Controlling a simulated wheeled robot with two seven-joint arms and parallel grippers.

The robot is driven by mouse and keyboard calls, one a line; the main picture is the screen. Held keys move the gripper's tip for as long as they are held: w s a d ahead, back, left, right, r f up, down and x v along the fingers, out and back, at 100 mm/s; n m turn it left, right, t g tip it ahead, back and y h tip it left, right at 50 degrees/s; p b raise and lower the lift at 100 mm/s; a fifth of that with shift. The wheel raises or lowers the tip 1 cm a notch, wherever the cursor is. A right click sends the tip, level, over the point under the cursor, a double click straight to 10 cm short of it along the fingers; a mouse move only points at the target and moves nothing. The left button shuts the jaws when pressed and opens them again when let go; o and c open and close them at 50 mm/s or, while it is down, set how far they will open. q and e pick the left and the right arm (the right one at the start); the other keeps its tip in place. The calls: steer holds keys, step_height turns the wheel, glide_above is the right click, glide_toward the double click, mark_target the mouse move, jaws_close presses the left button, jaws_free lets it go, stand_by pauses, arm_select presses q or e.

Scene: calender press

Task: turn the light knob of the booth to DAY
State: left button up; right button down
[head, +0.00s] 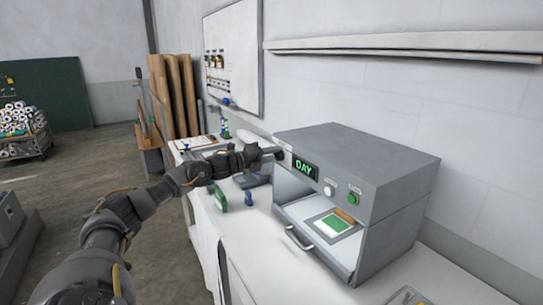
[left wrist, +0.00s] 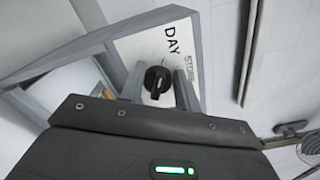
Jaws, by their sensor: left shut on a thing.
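The booth (head: 395,165) is a grey box with an open front on the white bench. Its small display (head: 305,169) reads DAY in green letters. My left gripper (head: 272,154) is at the upper left end of the booth's front panel. In the left wrist view the black light knob (left wrist: 157,81) sits between the two grey fingers, which are shut on it. The labels DAY (left wrist: 173,40) and STORE show on the panel beside the knob. The knob's exact pointer direction is hard to make out. My right gripper is not in view.
The panel also has a white button (head: 330,189) and a green button (head: 353,198). A green and white card (head: 333,226) with a brown piece lies inside the booth, behind a front handle (head: 299,240). Small green and blue items (head: 221,198) stand on the bench to the left.

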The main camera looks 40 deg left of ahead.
arm_select(q)
steer(key=o, duration=1)
steer(key=shift+c, duration=0.2)
steer(key=b+v, duration=0.8)
steer(key=v, duration=0.2)
steer(key=shift+s, duration=0.4)
steer(key=shift+a, duration=0.1)
